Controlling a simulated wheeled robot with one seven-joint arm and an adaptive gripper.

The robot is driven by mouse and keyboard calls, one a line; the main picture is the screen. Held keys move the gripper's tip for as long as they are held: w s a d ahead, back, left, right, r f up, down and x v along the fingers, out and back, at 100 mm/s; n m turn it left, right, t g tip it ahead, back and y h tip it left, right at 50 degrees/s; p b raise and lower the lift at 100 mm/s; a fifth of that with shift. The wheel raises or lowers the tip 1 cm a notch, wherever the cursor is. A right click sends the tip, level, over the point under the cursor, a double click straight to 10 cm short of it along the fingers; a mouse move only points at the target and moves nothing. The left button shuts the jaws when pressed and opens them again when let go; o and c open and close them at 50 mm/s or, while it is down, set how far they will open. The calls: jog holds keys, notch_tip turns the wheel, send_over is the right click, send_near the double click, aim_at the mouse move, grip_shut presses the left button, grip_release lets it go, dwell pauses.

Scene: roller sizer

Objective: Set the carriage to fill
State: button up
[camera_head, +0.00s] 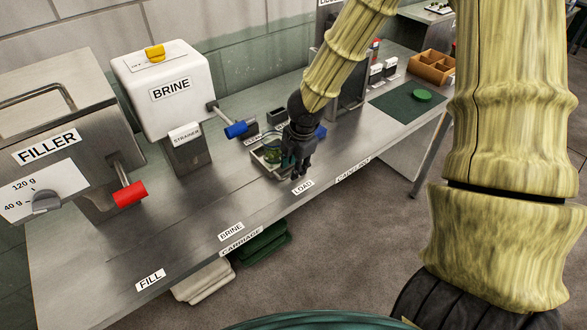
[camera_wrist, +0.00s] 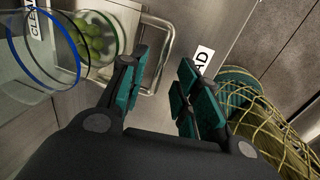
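The carriage (camera_head: 262,163) is a shallow metal tray near the LOAD label (camera_head: 303,186) on the steel counter. Green contents show in it, partly behind my gripper. My gripper (camera_head: 298,172) points down at the carriage's right front side. In the wrist view my gripper (camera_wrist: 165,85) has its two fingers apart. A bent metal bar handle (camera_wrist: 170,50) lies beyond and between the fingertips; I cannot tell whether they touch it. A clear jar (camera_wrist: 88,45) with green pieces stands left of the handle. The FILL label (camera_head: 150,279) is at the counter's near left end.
The BRINE label (camera_head: 231,232) lies between FILL and LOAD. The filler (camera_head: 60,110) with a red lever (camera_head: 130,194) and the brine tank (camera_head: 165,85) with a blue lever (camera_head: 238,130) stand behind the track. The counter front from LOAD to FILL looks clear.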

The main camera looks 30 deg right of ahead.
jog(key=shift+w+f, duration=0.15)
jog(key=shift+f, duration=0.6)
grip_shut()
jog(key=shift+a, duration=0.2)
